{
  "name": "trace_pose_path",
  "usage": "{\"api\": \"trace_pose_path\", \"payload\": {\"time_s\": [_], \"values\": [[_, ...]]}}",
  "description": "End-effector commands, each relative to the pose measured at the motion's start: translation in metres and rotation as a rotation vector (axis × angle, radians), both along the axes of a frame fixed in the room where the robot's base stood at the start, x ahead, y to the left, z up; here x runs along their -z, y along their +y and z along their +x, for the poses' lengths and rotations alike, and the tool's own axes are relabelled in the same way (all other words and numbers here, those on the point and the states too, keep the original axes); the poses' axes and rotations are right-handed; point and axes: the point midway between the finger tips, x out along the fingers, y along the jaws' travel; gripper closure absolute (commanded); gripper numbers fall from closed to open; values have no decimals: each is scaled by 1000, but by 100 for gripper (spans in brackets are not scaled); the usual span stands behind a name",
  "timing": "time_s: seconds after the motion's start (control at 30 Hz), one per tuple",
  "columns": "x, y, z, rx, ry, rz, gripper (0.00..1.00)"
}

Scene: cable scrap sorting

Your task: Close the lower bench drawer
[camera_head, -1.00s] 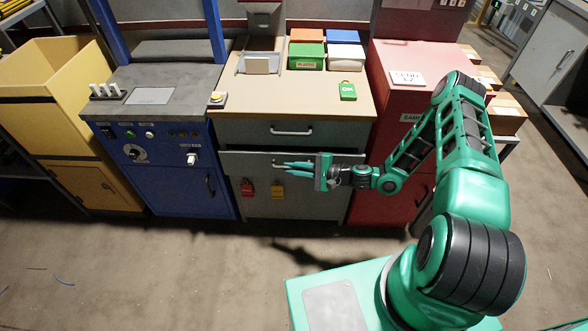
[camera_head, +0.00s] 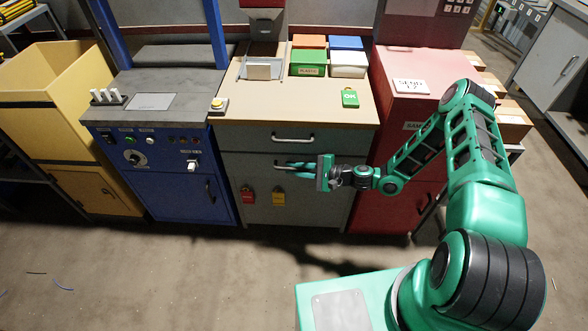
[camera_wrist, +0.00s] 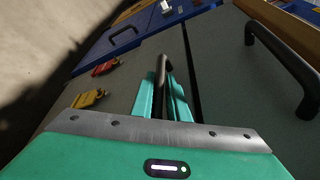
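The bench (camera_head: 250,108) has a grey front with an upper drawer (camera_head: 240,138) and a lower drawer (camera_head: 236,170) beneath it. The lower drawer's front looks flush, or nearly flush, with the bench front. Its dark bar handle (camera_wrist: 164,66) lies between my fingers in the wrist view. My gripper (camera_head: 288,167) reaches in from the right in the head view; its green fingers (camera_wrist: 161,98) sit close on both sides of the handle and appear shut on it. The fingers hide part of the handle.
Red (camera_head: 247,196) and yellow (camera_head: 278,198) padlock-like tags hang on the lower front. The upper drawer's handle (camera_head: 292,138) is just above my gripper. A blue cabinet (camera_head: 175,190) stands left and a red cabinet (camera_head: 385,205) right. The floor in front is open.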

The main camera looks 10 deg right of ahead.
Motion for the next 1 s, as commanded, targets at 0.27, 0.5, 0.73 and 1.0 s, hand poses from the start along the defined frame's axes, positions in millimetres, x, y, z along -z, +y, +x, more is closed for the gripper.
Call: {"api": "trace_pose_path", "payload": {"time_s": [0.27,0.5,0.73,1.0], "values": [[-9,-40,-18,8,0,0,82],[-17,-75,-39,5,2,-1,82],[-22,-91,-48,3,1,-1,82],[-22,-92,-50,2,2,-1,82]]}}
